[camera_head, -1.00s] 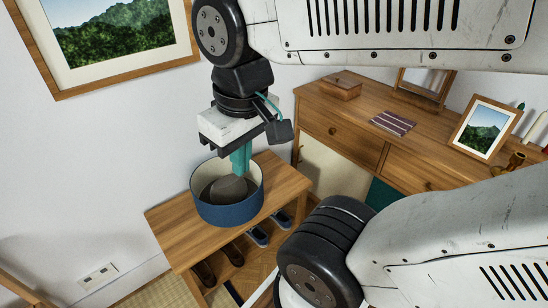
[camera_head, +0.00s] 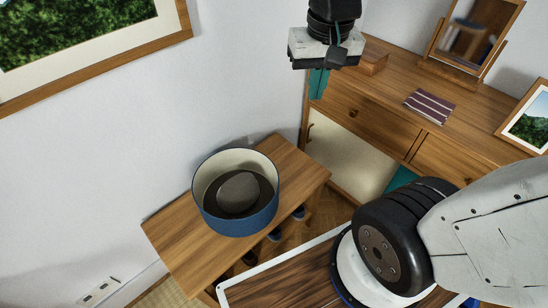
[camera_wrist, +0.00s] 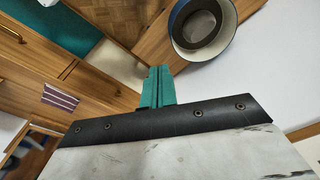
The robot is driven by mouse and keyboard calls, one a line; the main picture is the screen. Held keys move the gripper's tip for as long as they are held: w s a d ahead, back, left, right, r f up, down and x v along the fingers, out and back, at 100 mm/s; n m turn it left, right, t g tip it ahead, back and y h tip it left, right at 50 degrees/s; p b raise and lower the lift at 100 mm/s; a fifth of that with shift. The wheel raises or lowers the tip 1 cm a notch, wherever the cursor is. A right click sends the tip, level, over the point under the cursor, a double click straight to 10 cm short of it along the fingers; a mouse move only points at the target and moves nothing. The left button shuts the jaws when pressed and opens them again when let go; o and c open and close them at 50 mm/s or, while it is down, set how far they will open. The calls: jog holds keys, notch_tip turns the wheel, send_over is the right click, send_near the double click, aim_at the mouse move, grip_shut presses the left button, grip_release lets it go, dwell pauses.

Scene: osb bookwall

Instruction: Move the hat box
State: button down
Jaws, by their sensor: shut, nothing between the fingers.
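The hat box (camera_head: 237,222) is a round blue box with a cream inside, open at the top, with a dark round hat-like thing (camera_head: 240,190) in it. It stands upright on a small wooden bench (camera_head: 185,240). It also shows at the top of the wrist view (camera_wrist: 222,50). My gripper (camera_head: 318,84) has teal fingers, is shut and empty, and hangs above and to the right of the box, well apart from it. The fingers also show in the wrist view (camera_wrist: 158,88).
Shoes (camera_head: 275,234) are under the bench. A large framed picture (camera_head: 90,70) hangs on the wall.

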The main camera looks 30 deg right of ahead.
jog(key=w+d+f+m, duration=0.2)
jog(key=w+f+m, duration=0.3)
jog(key=w+f, duration=0.95)
jog(key=w+f+m, duration=0.2)
jog(key=w+f, duration=0.1)
jog(key=f, duration=0.8)
jog(key=w+d+f+m, duration=0.1)
jog(key=w+f+m, duration=0.1)
jog(key=f, duration=0.9)
jog(key=w+d+f+m+g, duration=0.1)
jog(key=w+f, duration=0.3)
jog(key=f, duration=0.7)
jog(key=shift+w+d+f+m, duration=0.2)
jog(key=shift+f+m, duration=0.05)
jog(key=shift+m, duration=0.55)
jog(key=shift+s+a+r, duration=0.1)
jog(key=shift+s+a, duration=0.2)
jog(key=shift+a, duration=0.65)
jog(key=shift+s+a+r, duration=0.1)
jog(key=shift+s+a, duration=0.15)
jog(key=shift+a, duration=0.7)
jog(key=shift+a, duration=0.1)
